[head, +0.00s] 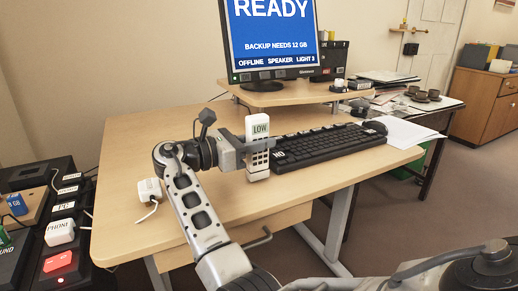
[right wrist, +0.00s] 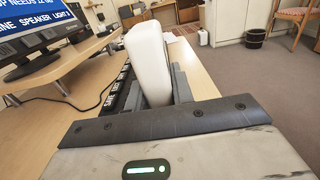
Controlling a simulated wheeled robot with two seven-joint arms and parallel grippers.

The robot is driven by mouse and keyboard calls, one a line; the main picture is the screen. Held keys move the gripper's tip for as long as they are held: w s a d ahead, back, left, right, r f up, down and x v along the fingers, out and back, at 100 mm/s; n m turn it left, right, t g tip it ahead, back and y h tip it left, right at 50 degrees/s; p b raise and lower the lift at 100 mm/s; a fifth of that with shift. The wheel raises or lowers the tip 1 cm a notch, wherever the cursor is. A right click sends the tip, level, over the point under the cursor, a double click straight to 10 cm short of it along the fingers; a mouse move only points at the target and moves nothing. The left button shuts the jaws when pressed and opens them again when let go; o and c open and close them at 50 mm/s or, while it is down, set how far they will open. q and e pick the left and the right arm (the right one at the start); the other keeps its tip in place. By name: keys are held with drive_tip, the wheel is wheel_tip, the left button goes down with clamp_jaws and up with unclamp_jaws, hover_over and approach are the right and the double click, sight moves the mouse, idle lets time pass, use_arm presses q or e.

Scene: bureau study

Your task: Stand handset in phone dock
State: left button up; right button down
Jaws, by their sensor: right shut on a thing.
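The white handset (head: 258,146) has a small green screen reading LOW and a dark keypad, and stands upright over the desk (head: 150,135), just left of the keyboard. My right gripper (head: 246,151) is shut on it. In the right wrist view the handset's plain white back (right wrist: 148,58) rises between the grey fingers (right wrist: 165,92). I cannot tell whether its foot touches the desk. I cannot make out a phone dock in either view. A white plug labelled PHONE (head: 60,232) sits on the black unit at the left. My left gripper is not in view.
A black keyboard (head: 320,146) lies right of the handset, with a mouse (head: 375,127) beyond it. A monitor (head: 270,40) stands on a riser (head: 290,94) behind. A white adapter (head: 150,190) with a cable lies near the desk's left edge. The back left desk is clear.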

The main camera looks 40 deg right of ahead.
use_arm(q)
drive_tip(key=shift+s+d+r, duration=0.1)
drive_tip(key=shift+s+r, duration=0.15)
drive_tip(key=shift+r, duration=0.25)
use_arm(e)
drive_tip(key=shift+f, duration=0.15)
drive_tip(key=c, duration=1.2)
unclamp_jaws()
drive_tip(key=shift+f, duration=0.1)
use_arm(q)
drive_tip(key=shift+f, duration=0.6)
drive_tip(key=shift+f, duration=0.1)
use_arm(e)
drive_tip(key=v, duration=0.2)
drive_tip(key=p+v, duration=0.1)
drive_tip(key=v, duration=0.1)
drive_tip(key=shift+r, duration=0.3)
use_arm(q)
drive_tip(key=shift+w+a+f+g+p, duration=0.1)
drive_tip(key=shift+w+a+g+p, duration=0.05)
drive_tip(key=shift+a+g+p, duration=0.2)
use_arm(e)
drive_tip(key=v, duration=0.8)
drive_tip(key=shift+a+f, duration=0.1)
drive_tip(key=shift+f, duration=0.1)
